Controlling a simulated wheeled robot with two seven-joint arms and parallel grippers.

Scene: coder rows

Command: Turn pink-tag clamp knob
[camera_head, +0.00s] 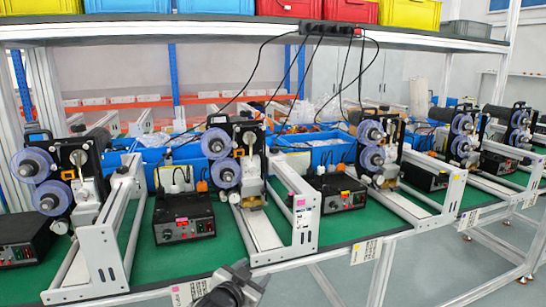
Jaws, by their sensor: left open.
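A pink tag (181,219) sits on the front of a black control box (184,228) left of centre. Another pink tag (299,201) is on the white upright end plate (304,215) to its right. Between them stands a coder machine with purple reels (216,142) and a black mount. Small knobs show on the machines, but I cannot tell which is the pink-tag clamp knob. My left gripper (250,277) is at the bottom edge, dark grey, open and empty, in front of the bench and apart from the machines. My right gripper is not in view.
Several similar coder machines with white frames (104,250) stand in a row on the green bench (268,232). Black cables hang from a power strip (331,29) under the upper shelf (150,27). Coloured crates (205,6) sit above. The bench's front edge is close to my gripper.

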